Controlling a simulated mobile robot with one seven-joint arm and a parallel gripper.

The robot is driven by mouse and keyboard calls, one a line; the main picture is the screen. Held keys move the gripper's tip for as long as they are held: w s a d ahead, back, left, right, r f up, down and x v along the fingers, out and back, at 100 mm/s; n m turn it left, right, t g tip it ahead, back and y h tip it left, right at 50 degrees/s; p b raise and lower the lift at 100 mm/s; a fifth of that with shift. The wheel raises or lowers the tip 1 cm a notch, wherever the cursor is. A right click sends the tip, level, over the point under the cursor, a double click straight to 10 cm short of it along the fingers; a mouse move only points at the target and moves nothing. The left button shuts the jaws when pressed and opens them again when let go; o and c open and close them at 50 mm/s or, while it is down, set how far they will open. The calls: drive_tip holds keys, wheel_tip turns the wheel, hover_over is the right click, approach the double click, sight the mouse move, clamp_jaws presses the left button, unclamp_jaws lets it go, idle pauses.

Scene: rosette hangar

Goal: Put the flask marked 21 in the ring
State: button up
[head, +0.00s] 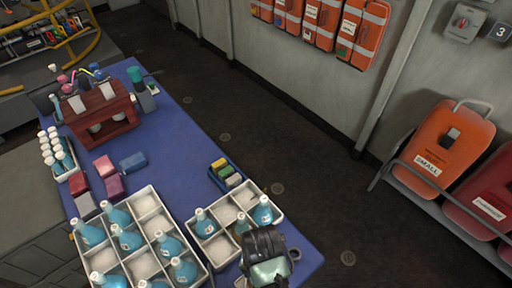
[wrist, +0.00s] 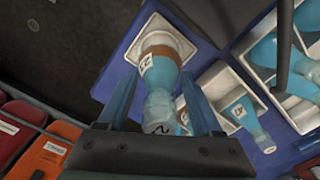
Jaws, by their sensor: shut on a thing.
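In the wrist view my gripper (wrist: 158,80) is shut around a blue flask (wrist: 160,75) with a clear neck and a white label, which looks like 21 seen at an angle. In the head view my gripper (head: 267,265) is at the right front of the blue table and hides the flask and most of the holder.
A white crate (head: 186,217) with blue flasks stands just left of my gripper, with a larger flask crate (head: 152,188) beyond it. Neighbouring flasks (wrist: 240,112) are close in the wrist view. A brown rack (head: 101,118) stands at the far end. The table's right edge is near.

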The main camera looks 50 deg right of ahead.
drive_tip(key=shift+f, duration=2.75)
drive_tip(key=shift+f, duration=0.2)
drive_tip(key=o, duration=1.1)
drive_tip(key=shift+c, duration=0.2)
drive_tip(key=shift+r, duration=0.15)
